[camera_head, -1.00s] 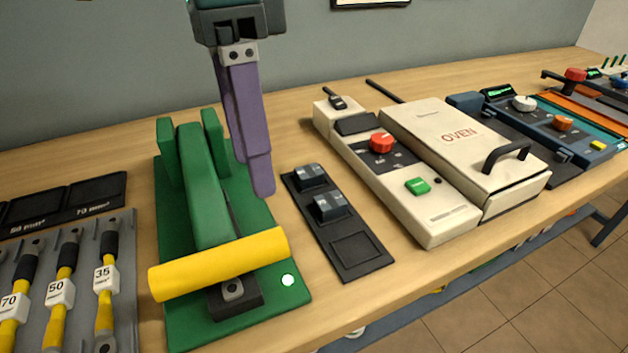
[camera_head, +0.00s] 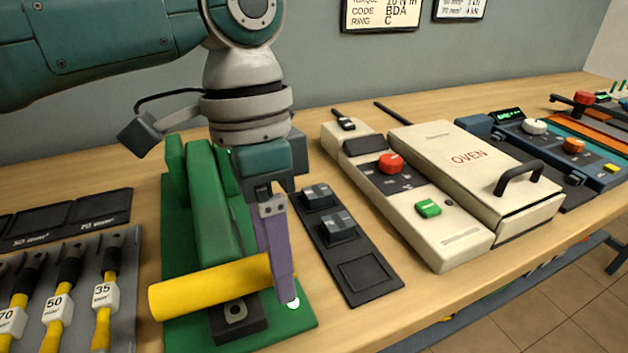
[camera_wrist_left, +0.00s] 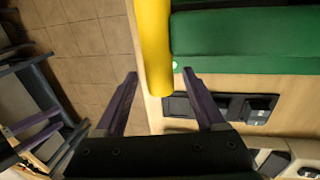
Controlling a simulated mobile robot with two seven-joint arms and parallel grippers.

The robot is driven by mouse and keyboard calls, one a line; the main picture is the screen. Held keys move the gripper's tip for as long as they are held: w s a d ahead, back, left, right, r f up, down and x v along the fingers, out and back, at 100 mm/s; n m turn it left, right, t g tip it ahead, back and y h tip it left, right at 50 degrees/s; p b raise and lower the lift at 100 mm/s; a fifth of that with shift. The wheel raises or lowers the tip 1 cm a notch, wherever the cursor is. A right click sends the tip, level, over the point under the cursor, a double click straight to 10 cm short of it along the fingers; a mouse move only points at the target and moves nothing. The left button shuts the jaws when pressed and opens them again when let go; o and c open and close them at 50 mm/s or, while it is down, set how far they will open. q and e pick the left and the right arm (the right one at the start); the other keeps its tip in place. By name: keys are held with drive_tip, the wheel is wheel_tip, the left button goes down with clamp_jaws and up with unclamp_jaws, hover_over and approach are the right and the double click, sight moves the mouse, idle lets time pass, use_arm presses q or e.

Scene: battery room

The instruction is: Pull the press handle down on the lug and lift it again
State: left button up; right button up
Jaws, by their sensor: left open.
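The green press (camera_head: 185,250) stands on the bench with its yellow handle (camera_head: 205,288) lying crosswise, low near the front. In the left wrist view the handle (camera_wrist_left: 153,45) runs in from the top, its end between my open fingers in the picture. My left gripper (camera_head: 284,300) points down at the handle's right end and covers it in the head view. I cannot tell if a finger touches the handle. Below the handle is a dark block with a grey lug-like piece (camera_head: 237,311). My right gripper is not in view.
A black panel with two dark blocks (camera_head: 350,250) lies right of the press, then the cream oven unit (camera_head: 470,165). The bench's front edge is close.

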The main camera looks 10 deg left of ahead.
use_arm(q)
clamp_jaws()
idle(0.5)
idle(0.8)
